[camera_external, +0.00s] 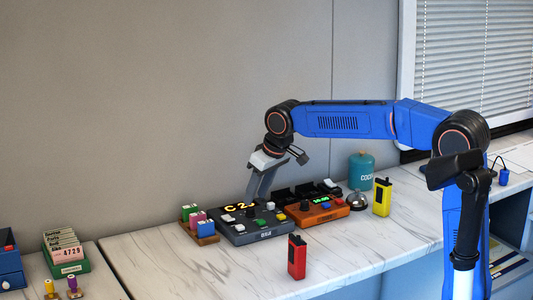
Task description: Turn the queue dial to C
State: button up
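A dark grey console (262,236) with colored buttons sits on the marble-patterned counter. Its lit yellow display (236,207) seems to read "C 2", with its right part hidden by my gripper. A small dark knob (250,212) shows on the console below the display; I cannot read its label or pointer. My gripper (253,195) points down just over the back of the console, close above the knob. Its grey fingers overlap from this side, so I cannot tell whether they are open, shut or touching anything.
An orange device (318,215) with a dark knob stands right of the console, and a colored block tray (207,238) stands left. A red handset (297,257) stands in front. A bell (358,200), yellow handset (382,197) and teal canister (361,172) stand right.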

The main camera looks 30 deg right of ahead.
aim_at(251, 208)
jog(key=shift+x, duration=2.4)
grip_shut()
